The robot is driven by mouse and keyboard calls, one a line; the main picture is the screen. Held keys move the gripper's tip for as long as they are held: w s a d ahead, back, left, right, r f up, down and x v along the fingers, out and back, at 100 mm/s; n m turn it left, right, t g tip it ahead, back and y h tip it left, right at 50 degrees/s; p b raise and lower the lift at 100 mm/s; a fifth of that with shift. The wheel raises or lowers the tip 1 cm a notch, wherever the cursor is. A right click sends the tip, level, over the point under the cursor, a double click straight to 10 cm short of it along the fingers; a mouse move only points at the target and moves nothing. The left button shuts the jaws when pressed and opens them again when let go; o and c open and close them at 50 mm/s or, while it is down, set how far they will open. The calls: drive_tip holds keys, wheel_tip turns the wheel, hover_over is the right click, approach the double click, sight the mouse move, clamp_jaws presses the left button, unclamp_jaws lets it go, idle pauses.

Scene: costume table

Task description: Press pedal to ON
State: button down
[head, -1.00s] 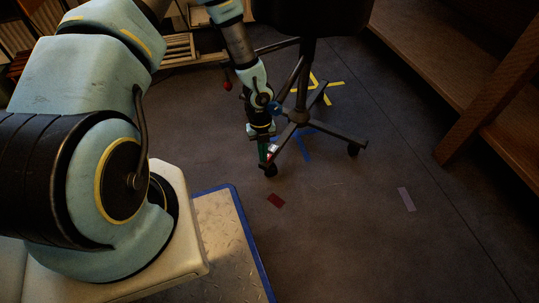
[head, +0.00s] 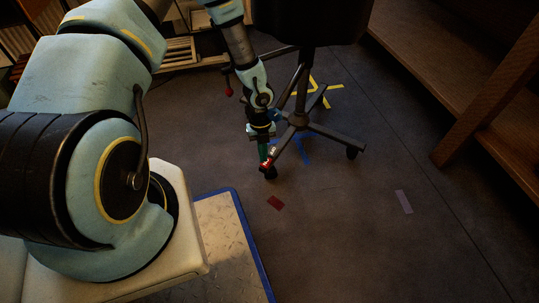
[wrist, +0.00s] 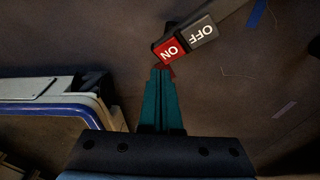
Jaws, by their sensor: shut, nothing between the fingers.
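The pedal is a small two-part rocker on one leg of a wheeled chair base. In the head view the red half (head: 265,164) shows low on the front leg, beside my fingertips. My gripper (wrist: 160,71) has teal fingers, shut and empty, with the tips at the near edge of the red half. It also shows in the head view (head: 263,156), pointing down. I cannot tell whether the tips touch the pedal.
The black chair (head: 308,20) stands above the pedal, its legs spread on the dark floor. A wooden shelf (head: 440,60) stands at the right. Red tape (head: 276,202) and pale tape (head: 403,201) mark open floor in front.

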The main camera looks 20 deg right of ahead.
wheel_tip(320, 180, up, 4)
drive_tip(key=p, duration=0.3)
drive_tip(key=shift+r+p, duration=0.25)
drive_tip(key=shift+p, duration=0.15)
